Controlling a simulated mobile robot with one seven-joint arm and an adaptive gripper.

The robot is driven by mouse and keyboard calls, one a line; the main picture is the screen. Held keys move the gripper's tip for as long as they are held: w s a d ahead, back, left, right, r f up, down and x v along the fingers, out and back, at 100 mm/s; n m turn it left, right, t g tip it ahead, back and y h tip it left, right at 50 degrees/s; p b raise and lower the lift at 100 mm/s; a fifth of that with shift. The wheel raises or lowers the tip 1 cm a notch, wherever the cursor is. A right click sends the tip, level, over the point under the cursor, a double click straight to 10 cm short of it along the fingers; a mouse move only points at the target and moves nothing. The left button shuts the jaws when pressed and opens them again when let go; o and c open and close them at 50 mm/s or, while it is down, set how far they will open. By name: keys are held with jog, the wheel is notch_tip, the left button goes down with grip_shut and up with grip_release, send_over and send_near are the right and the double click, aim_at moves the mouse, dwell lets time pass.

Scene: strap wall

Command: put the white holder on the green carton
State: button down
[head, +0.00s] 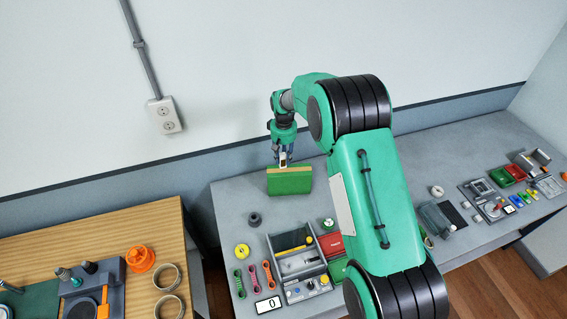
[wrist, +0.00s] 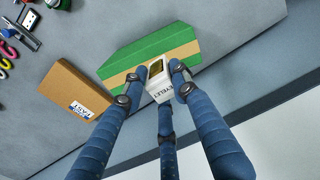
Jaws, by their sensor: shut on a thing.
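The green carton (head: 290,182) stands on the grey bench near the wall, with a tan band along its upper edge; it also shows in the wrist view (wrist: 165,48). My gripper (head: 283,155) is right above it, pointing down. In the wrist view my gripper's fingers (wrist: 155,83) are shut on the white holder (wrist: 159,91), a small white piece with dark lettering and a dark opening. The holder shows only as a small white patch in the head view (head: 283,160). It overlaps the carton's edge in the wrist view; I cannot tell whether it touches the carton.
A brown box (wrist: 72,92) with a white label stands beside the carton in the wrist view. A dark round piece (head: 255,219), a yellow ring (head: 242,250) and a grey device (head: 297,255) are in front of the carton. A wooden table (head: 100,232) is at left.

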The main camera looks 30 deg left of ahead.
aim_at(284, 163)
jog(key=shift+f+p, duration=0.35)
jog(key=shift+f, duration=1.3)
jog(key=shift+d+f, duration=0.1)
jog(key=shift+f, duration=0.05)
jog(key=c, duration=1.4)
grip_release()
jog(key=shift+s, duration=0.1)
notch_tip(284, 163, up, 12)
jog(key=shift+r+b, duration=0.15)
jog(key=shift+b, duration=0.7)
jog(key=shift+d+r, duration=0.1)
